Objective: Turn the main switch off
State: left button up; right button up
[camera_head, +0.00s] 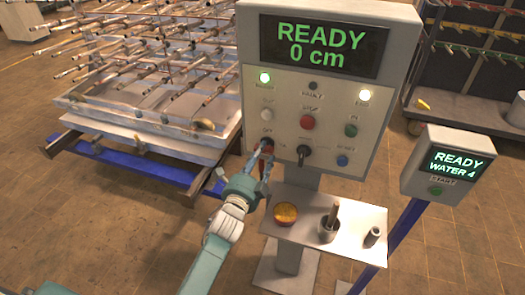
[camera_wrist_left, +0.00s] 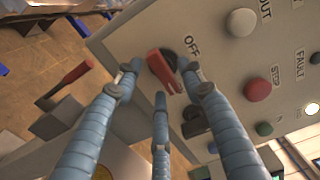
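The main switch, a red handle on a black base, sits under the OFF label on the grey control panel (camera_head: 335,110). In the left wrist view the red switch handle (camera_wrist_left: 165,72) lies between the fingers of my left gripper (camera_wrist_left: 159,80). These blue-grey fingers are spread around the handle; firm contact cannot be told. In the head view my left gripper (camera_head: 256,172) reaches the panel's lower left and partly hides the switch. The panel screen (camera_head: 318,45) reads READY 0 cm, with a green lamp lit below it. My right gripper is not in view.
A black selector knob (camera_head: 304,152) and red button (camera_head: 307,122) are near the switch. Below, a metal shelf (camera_head: 345,215) holds an orange round object and a brown-handled tool in a cup. A smaller READY WATER 4 box (camera_head: 449,165) stands right; a rod-filled rack (camera_head: 150,125) stands left.

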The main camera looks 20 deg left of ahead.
pick_arm(q)
jog(key=shift+w, duration=0.55)
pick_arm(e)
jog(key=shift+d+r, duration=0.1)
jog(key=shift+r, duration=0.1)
pick_arm(q)
jog(key=c, duration=0.8)
grip_shut()
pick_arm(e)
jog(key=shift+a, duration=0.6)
